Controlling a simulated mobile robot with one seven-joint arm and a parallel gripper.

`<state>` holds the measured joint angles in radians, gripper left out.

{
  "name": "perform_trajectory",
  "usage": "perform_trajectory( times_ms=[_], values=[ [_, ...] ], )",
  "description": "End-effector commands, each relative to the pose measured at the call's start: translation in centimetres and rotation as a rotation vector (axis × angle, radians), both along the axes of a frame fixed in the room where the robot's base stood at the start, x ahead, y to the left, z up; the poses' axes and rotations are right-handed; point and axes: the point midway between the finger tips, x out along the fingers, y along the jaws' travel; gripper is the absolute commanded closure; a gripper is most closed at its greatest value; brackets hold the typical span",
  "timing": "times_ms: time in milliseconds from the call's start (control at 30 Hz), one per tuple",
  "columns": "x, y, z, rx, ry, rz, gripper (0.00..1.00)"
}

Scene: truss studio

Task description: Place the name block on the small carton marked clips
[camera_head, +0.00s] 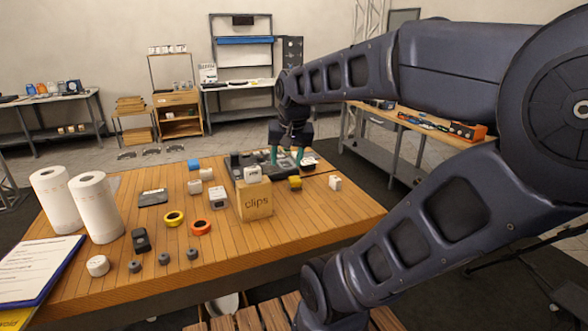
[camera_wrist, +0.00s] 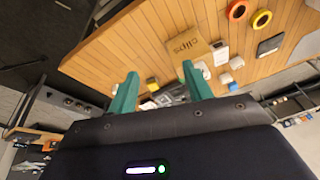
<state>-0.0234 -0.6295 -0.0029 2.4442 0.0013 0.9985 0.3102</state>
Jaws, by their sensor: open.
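The small carton marked clips (camera_head: 256,206) stands on the wooden table, brown, its lettering facing me; it also shows in the wrist view (camera_wrist: 186,46). A small white block (camera_head: 252,174) appears to rest on the carton's top; I take it for the name block, but no name is legible. In the wrist view a white block (camera_wrist: 201,68) shows at the carton's edge. My gripper (camera_head: 286,157) is beyond and right of the carton, above a dark grey tray (camera_head: 240,161). Its teal fingers are apart with nothing between them, as the wrist view shows (camera_wrist: 158,80).
Left of the carton are a white block (camera_head: 217,197), yellow tape (camera_head: 174,218) and orange tape (camera_head: 201,227). A yellow block (camera_head: 295,183) and another white block (camera_head: 334,183) stand right. Paper rolls (camera_head: 96,207) stand far left. The table's front right is clear.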

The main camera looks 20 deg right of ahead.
Motion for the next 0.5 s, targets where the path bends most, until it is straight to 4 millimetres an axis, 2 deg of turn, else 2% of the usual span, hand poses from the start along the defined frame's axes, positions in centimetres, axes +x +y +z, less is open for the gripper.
perform_trajectory(
  times_ms=[100,200,500],
  values=[
    [-2.2,-0.3,-0.8,-0.054,-0.041,0.134,0.50],
    [-3.3,-0.4,-1.4,-0.089,-0.061,0.212,0.50],
    [-4.0,-0.5,-1.8,-0.115,-0.074,0.273,0.50]
  ],
)
